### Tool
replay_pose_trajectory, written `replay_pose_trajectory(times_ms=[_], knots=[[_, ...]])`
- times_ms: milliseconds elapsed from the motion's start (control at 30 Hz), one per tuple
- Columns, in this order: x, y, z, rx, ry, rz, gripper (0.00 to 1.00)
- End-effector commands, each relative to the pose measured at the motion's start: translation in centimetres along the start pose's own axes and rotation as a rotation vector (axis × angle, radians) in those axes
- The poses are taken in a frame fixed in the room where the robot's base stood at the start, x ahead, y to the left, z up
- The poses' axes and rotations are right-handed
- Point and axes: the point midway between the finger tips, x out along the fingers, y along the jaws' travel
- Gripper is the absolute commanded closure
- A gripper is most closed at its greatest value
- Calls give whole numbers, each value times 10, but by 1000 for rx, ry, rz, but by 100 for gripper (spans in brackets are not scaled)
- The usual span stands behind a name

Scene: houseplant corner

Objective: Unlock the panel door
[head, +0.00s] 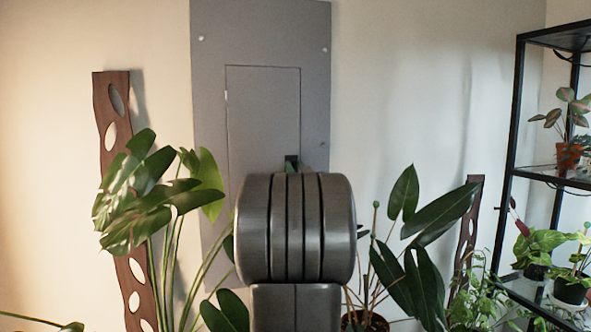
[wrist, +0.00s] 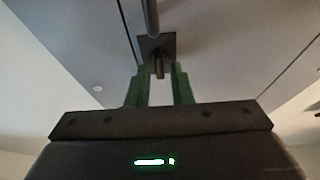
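The grey panel door (head: 262,110) is set in a tall grey metal panel (head: 210,60) on the wall and looks closed. A small dark latch (head: 291,160) sits near the door's lower right. In the wrist view the latch is a dark square plate (wrist: 169,42) with a short stub (wrist: 158,66) and a dark bar (wrist: 151,18) above. My gripper (wrist: 160,70) has green fingers spread apart, one either side of the stub's end, with gaps visible on both sides. It looks open and empty. In the head view my arm hides most of the gripper and the panel's lower part.
Large leafy plants stand left (head: 150,190) and right (head: 425,280) of my arm, in front of the wall. Brown wooden pieces with holes lean at left (head: 103,100) and right (head: 472,205). A black shelf (head: 515,120) with potted plants stands at far right.

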Motion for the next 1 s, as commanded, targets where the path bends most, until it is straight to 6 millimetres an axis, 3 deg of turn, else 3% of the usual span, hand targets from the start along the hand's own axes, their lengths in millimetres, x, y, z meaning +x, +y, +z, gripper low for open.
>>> replay_pose_trajectory(times_ms=[467,1000], knots=[[0,-1,0,93,3,36,100],[1,-2,-2,535,2,216,100]])
